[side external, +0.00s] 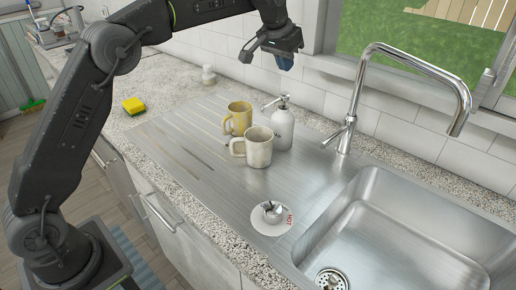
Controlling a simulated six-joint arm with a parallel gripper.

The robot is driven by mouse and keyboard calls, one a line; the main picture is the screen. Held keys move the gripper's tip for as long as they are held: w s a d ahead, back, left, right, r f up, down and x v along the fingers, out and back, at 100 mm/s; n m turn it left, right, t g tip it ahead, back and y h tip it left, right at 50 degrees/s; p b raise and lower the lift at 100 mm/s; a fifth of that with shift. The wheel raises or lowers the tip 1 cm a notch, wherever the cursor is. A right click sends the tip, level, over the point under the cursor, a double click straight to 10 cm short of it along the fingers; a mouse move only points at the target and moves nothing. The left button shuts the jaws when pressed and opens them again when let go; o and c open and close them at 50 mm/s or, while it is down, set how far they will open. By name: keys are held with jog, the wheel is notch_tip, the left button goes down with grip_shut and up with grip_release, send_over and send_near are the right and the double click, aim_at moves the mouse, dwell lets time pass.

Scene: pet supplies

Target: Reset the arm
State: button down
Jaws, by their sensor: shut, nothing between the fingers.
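My gripper (285,61) is at the top middle of the side external view. It is shut and empty, raised in the air in front of the tiled wall. It is above and apart from the mugs and the soap dispenser, touching nothing. My arm arches from the lower left over the counter to it.
A yellow mug (238,117), a pale mug (258,148) and a soap dispenser (282,127) stand on the steel drainboard (190,135). A tall faucet (410,60) rises behind the sink (400,235).

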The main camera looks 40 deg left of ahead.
jog(key=shift+r, duration=0.6)
jog(key=shift+s, duration=0.1)
jog(key=s+r, duration=0.3)
jog(key=s, duration=0.7)
jog(key=s+r, duration=0.2)
jog(key=s, duration=0.7)
jog(key=s+f, duration=0.5)
jog(key=s, duration=0.5)
jog(key=s+f+t, duration=0.1)
jog(key=s+f, duration=0.4)
jog(key=s, duration=0.6)
jog(key=shift+f, duration=0.35)
